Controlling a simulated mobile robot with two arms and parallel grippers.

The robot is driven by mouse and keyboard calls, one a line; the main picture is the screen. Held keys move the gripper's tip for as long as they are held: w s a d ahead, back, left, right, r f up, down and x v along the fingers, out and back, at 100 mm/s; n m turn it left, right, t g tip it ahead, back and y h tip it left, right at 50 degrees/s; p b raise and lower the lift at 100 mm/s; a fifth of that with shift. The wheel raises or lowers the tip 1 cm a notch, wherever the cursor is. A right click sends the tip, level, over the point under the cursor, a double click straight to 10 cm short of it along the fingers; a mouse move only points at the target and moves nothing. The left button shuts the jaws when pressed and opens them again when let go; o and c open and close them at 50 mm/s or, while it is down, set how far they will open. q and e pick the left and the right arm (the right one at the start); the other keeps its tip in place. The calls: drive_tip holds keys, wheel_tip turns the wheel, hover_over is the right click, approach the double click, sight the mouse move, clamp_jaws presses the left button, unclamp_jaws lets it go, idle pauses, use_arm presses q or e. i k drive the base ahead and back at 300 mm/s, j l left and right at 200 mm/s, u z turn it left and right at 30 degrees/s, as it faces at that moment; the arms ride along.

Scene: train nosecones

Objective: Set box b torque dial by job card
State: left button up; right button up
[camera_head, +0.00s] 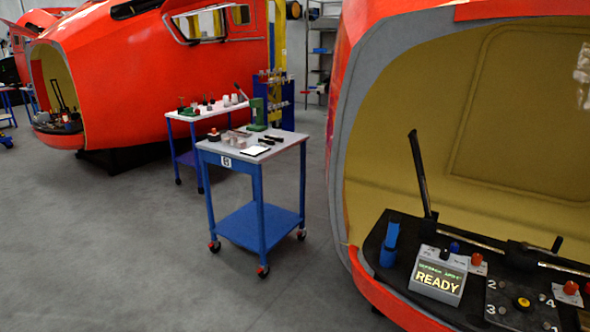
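A blue cart (231,154) stands left of centre, with a label on its front edge that looks like a 6 or a B. A white card (254,150) lies flat on its top; its writing is too small to read. A black panel (520,308) at the lower right carries a yellow-capped knob (522,303) with the numbers 2, 3 and 4 readable around it. Beside it a grey box (438,276) has a lit display reading READY. I cannot tell which thing is box b or its torque dial. Neither of my grippers is in view.
A large red nosecone (356,70) fills the right, its console (400,225) bearing a black lever (420,175) and a blue holder (389,243). A second red nosecone (150,80) stands behind left. Another cart (185,114) is behind the first. The grey floor (110,240) is clear at left.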

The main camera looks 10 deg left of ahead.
sight(444, 253)
drive_tip(key=i+j+u, duration=0.35)
drive_tip(key=i, duration=0.3)
drive_tip(key=i+u, duration=0.35)
drive_tip(key=i, duration=0.3)
drive_tip(key=i+z, duration=0.15)
drive_tip(key=i, duration=0.3)
drive_tip(key=i+j+z, duration=0.1)
drive_tip(key=i, duration=0.4)
drive_tip(key=i+j+z, duration=0.15)
drive_tip(key=i, duration=0.3)
drive_tip(key=i+j+z, duration=0.15)
drive_tip(key=i, duration=0.3)
drive_tip(key=l+z, duration=0.05)
